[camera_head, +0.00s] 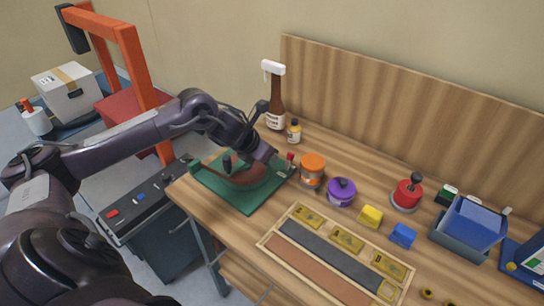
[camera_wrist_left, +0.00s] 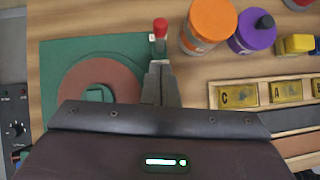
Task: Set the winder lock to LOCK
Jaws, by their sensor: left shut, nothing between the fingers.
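The winder has a green base (camera_head: 240,205) with a reddish-brown disc (camera_head: 247,178) on it, at the left of the wooden table. In the left wrist view, the base (camera_wrist_left: 50,58) and disc (camera_wrist_left: 75,80) are partly hidden by my gripper's body. A small lever with a red tip (camera_head: 290,156) stands upright at the base's right corner; its red tip (camera_wrist_left: 160,27) also shows in the left wrist view. My left gripper (camera_head: 272,156) is shut and empty. Its fingertips (camera_wrist_left: 160,66) are close beside the lever; contact cannot be told. No LOCK marking is readable.
A wooden rack (camera_head: 265,243) with lettered yellow blocks lies in front.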

